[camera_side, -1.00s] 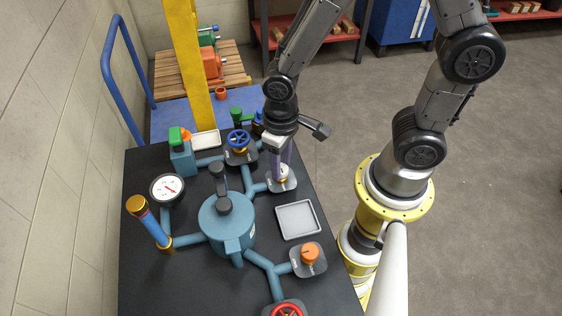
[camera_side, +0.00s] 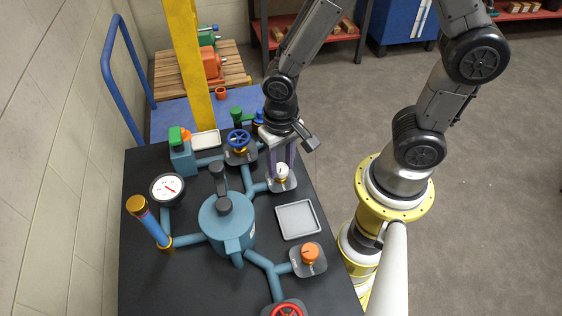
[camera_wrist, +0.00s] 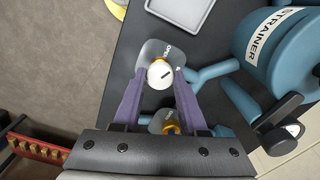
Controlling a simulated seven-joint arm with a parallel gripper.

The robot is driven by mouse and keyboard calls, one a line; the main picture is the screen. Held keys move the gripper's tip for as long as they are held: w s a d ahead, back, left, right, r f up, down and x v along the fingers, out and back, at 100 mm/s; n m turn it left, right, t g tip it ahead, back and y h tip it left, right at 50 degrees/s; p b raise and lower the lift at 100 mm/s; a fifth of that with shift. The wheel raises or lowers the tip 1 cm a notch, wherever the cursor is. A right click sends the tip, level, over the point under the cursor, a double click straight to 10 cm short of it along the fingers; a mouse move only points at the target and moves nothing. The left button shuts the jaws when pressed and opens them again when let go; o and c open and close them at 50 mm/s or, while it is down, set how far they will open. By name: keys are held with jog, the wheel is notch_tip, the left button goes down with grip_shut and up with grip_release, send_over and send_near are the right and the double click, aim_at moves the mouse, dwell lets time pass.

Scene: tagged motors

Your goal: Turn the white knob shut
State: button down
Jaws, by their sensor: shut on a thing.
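The white knob (camera_side: 282,169) sits on a brass-coloured stem above a grey plate on the dark tabletop, at the end of a blue pipe. In the wrist view the white knob (camera_wrist: 160,74) has a short dark line on its top, slanting up to the right. In the side view my gripper (camera_side: 281,163) partly covers the knob.
A blue handwheel valve (camera_side: 239,141) stands close behind and left of the knob. An empty grey tray (camera_side: 298,219) lies in front. The blue strainer tank (camera_side: 226,222) is to the left. An orange knob (camera_side: 310,252) and a red handwheel (camera_side: 288,310) are nearer the front.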

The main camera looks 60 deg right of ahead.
aim_at(281, 167)
jog(key=m, duration=0.6)
jog(key=shift+m, duration=0.3)
jog(key=m, duration=0.6)
jog(key=shift+m, duration=0.3)
jog(key=shift+c, duration=2.2)
grip_release()
notch_tip(281, 167, up, 14)
